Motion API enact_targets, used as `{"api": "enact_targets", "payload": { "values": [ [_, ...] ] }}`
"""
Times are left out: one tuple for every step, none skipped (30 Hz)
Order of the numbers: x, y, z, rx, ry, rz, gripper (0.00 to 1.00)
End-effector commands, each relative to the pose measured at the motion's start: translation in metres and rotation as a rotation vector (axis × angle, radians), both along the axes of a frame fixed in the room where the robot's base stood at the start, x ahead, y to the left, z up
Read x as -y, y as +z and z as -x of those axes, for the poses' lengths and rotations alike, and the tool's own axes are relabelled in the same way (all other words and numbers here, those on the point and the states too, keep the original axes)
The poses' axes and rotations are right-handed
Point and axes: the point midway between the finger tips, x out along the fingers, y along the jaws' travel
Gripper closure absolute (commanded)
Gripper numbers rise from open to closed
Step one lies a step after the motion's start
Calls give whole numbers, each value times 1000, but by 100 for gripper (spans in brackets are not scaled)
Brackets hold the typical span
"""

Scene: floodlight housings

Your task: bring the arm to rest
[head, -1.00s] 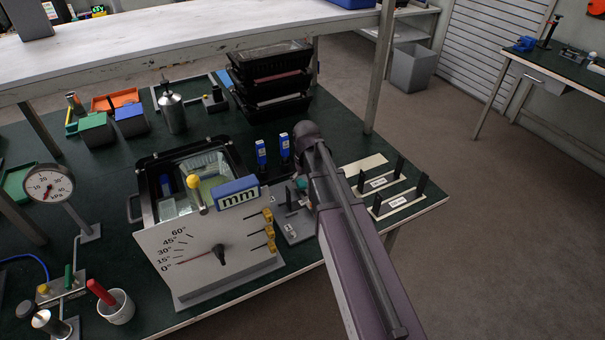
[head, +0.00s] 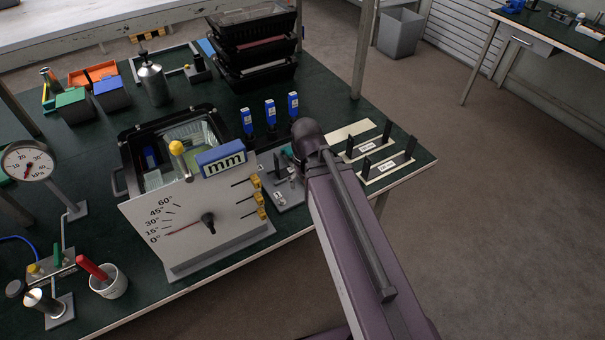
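My arm shows in the head view as a purple link with a dark rounded joint at its upper end, in front of the workbench (head: 290,232). My gripper is not in view, so I cannot see its fingers or whether it holds anything. The joint appears in front of the bench's right part, beside a small grey fixture (head: 286,196). I cannot tell whether the arm touches anything.
A dial panel (head: 187,238) with a blue "mm" block (head: 221,158) stands at the bench front. Behind are a black bin (head: 127,150), blue-topped uprights (head: 270,108) and stacked black trays (head: 252,50). Slotted holders (head: 388,168) sit right of the joint. Floor (head: 490,220) at right is clear.

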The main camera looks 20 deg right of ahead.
Motion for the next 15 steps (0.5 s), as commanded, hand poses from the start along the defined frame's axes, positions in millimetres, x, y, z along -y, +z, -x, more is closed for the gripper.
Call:
{"api": "enact_targets", "payload": {
  "values": [
    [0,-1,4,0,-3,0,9],
    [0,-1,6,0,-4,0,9],
    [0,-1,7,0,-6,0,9],
    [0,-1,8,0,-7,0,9],
    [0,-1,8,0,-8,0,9],
    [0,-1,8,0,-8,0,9],
    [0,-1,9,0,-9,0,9],
    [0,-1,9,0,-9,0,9],
    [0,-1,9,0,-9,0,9],
    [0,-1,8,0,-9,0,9],
    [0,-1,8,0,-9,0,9],
    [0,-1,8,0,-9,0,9],
    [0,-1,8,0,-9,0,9],
    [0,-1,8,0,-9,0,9],
    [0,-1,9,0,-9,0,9]
  ]
}}
